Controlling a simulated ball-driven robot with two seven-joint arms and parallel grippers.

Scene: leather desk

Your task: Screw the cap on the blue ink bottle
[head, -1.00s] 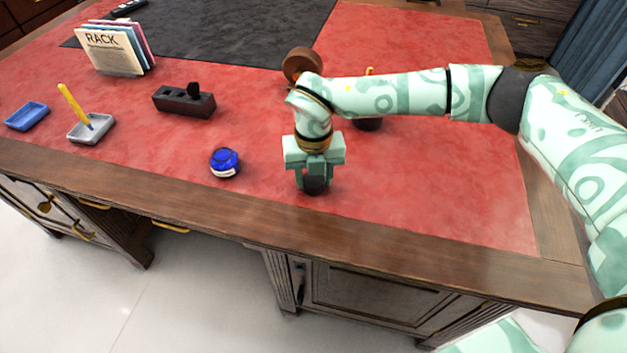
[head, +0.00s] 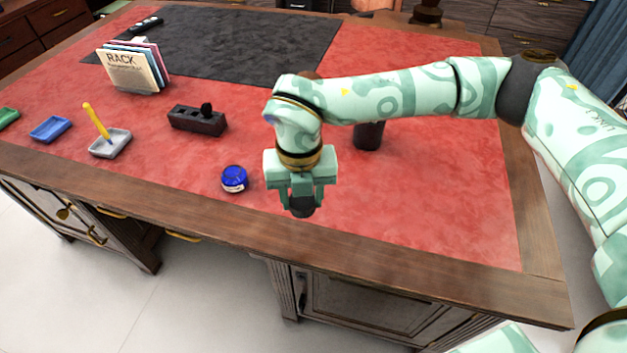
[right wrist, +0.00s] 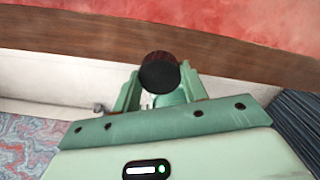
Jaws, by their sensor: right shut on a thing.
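The blue ink bottle (head: 234,179) stands upright on the red leather near the desk's front edge, with a pale label on its front. My right gripper (head: 301,200) is to the right of the bottle and apart from it. It is shut on a dark round cap (head: 302,207), held above the desk. The cap also shows in the right wrist view (right wrist: 159,73) between the two fingers of the right gripper (right wrist: 160,88). My left gripper is not in view.
A black block (head: 197,121) with a knob stands behind the bottle. A grey tray (head: 110,145) with a yellow stick, a blue tray (head: 50,129) and a card rack (head: 135,68) are at the left. A dark cup-like thing (head: 368,136) stands behind my right arm.

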